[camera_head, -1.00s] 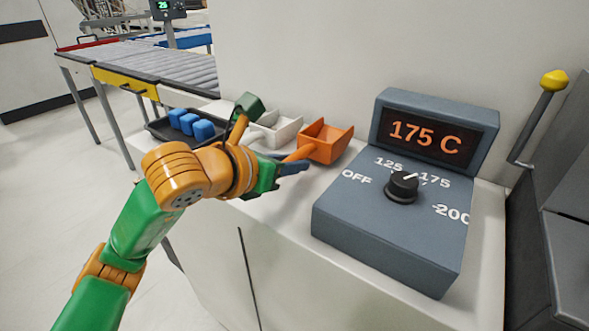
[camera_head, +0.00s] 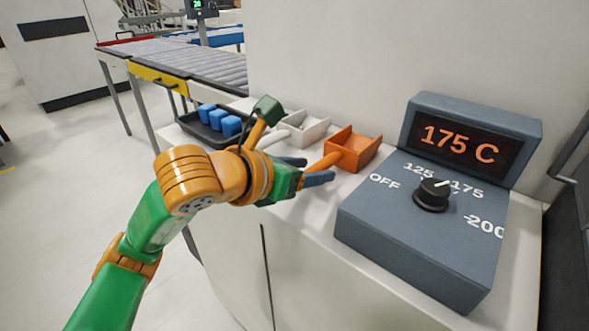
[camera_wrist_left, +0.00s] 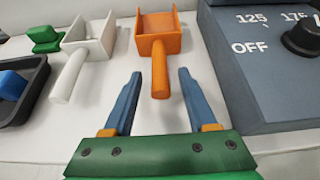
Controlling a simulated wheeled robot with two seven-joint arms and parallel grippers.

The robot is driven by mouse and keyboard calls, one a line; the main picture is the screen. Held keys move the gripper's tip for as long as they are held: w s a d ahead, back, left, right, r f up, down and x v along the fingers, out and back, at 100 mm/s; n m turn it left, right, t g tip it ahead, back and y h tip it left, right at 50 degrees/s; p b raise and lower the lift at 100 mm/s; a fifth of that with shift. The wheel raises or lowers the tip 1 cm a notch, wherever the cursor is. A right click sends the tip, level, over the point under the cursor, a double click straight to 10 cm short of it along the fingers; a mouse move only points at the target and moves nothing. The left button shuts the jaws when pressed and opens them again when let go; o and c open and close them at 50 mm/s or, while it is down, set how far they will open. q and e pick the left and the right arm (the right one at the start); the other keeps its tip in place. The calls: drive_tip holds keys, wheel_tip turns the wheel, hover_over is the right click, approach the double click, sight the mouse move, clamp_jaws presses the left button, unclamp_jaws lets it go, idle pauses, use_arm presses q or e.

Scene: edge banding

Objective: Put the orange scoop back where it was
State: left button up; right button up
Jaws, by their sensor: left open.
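The orange scoop (camera_head: 353,150) rests on the white counter, with its tray toward the wall and its handle toward my left gripper. My right gripper is not in view.
A white scoop (camera_head: 305,127) lies left of the orange one, with a green block (camera_wrist_left: 45,38) beside it. A black tray (camera_head: 190,123) holds blue blocks (camera_head: 218,118). A grey control box (camera_head: 415,225) with a knob, reading 175 C, stands close on the right.

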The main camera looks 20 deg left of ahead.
use_arm(q)
drive_tip(key=v, duration=0.9)
drive_tip(key=shift+s, duration=0.3)
drive_tip(key=shift+a, duration=0.1)
